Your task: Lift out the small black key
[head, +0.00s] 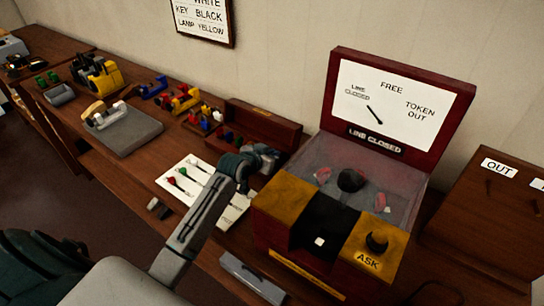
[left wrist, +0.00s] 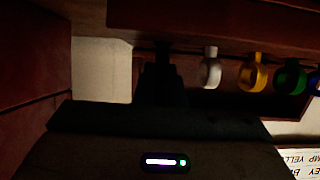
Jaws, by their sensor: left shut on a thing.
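My left gripper (head: 264,156) reaches into the open wooden box (head: 262,116) on the bench. In the left wrist view the dark fingers (left wrist: 162,58) are shut at the left end of a row of small ring-topped keys. A white key (left wrist: 210,70), a yellow key (left wrist: 253,72) and a green key (left wrist: 289,75) stand to their right, with a blue one at the edge. The small black key is at the fingers, but it hardly stands out from them in the shadow. My right gripper is in neither view.
A red cabinet (head: 345,62) with a yellow-topped front stands right of the box, close to my arm. A grey-based device (head: 124,130) stands farther left.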

